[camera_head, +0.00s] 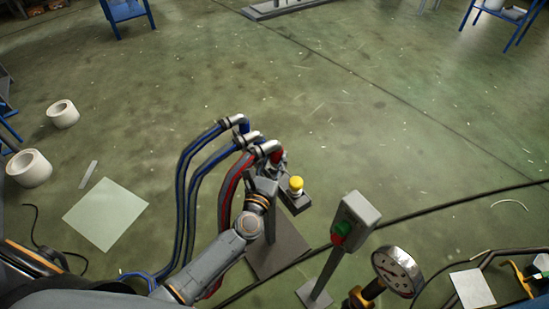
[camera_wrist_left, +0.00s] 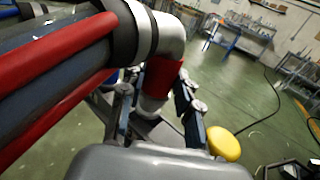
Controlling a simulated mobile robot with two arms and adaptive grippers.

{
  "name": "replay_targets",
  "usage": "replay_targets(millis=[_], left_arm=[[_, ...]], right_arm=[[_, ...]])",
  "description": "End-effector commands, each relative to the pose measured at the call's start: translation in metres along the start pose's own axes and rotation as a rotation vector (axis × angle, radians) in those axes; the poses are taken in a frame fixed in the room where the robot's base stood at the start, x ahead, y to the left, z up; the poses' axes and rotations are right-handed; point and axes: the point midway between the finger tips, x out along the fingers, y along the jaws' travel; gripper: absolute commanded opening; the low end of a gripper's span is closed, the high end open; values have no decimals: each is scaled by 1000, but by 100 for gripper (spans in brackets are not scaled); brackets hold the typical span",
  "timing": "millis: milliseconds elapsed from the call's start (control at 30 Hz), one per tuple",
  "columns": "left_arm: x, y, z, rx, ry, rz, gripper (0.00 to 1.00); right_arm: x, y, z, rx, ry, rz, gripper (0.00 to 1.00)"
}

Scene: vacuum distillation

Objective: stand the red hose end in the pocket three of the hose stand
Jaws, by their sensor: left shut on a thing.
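The red hose (camera_head: 229,190) arches up to a grey metal elbow (camera_head: 268,147) with a short red hose end (camera_head: 277,158) pointing down. My left gripper (camera_head: 266,176) is shut on the red hose end, which stands nearly upright between the fingers in the left wrist view (camera_wrist_left: 160,80). The hose stand shows as a grey post and base plate (camera_head: 282,250) beneath my gripper. Its pockets are hidden by my gripper and the hoses, so I cannot tell whether the red end is in one. Two blue hoses (camera_head: 183,180) with metal elbows stand just left. My right gripper is not in view.
A yellow button (camera_head: 296,184) on a dark box is close right of my gripper. A grey control box (camera_head: 355,220) on a post and a round gauge (camera_head: 397,271) stand further right. A dark cable crosses the floor. Open green floor lies beyond.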

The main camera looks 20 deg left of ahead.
Motion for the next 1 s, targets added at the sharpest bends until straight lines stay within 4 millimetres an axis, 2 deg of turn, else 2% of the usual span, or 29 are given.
replay_targets(millis=[1000], left_arm=[[0,0,2,0,-3,0,0]], right_arm=[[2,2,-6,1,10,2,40]])
